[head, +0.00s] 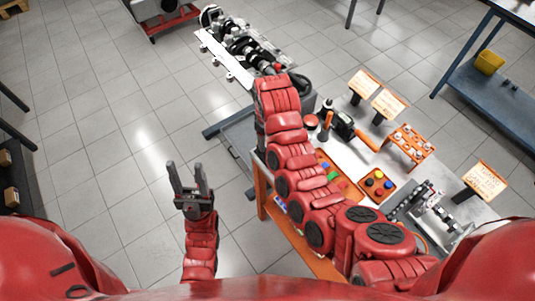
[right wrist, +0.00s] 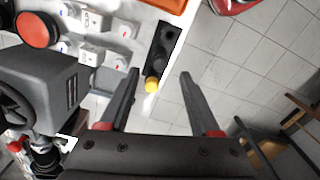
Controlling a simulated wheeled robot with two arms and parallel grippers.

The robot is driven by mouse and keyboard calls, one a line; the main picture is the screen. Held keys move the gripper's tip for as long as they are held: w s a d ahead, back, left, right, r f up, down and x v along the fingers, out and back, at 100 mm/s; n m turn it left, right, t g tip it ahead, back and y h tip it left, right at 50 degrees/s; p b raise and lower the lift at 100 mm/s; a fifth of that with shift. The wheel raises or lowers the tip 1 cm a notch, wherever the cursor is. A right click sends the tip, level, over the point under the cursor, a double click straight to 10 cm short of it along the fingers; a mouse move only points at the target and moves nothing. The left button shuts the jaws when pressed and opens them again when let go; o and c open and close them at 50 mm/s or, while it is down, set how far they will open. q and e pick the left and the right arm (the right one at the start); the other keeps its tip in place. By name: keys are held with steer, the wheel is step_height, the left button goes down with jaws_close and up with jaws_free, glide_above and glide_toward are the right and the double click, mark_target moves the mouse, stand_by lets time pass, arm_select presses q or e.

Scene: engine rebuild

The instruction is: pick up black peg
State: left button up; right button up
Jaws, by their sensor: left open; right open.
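My left gripper (head: 185,170) is open and empty, held over bare floor at the left of the workbench.
An engine stand with a crankshaft (head: 251,46) stands past the bench. The bench holds an orange rack (head: 409,146), a power drill (head: 343,124) and label signs (head: 485,180).

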steer(key=shift+f+b, duration=0.35)
steer(key=shift+f, duration=0.3)
step_height(320, 180, down, 2)
steer(key=shift+a+f+p, duration=0.1)
steer(key=shift+f+p, duration=0.1)
steer(key=shift+p, duration=0.95)
steer(key=shift+f, duration=0.55)
jaws_close()
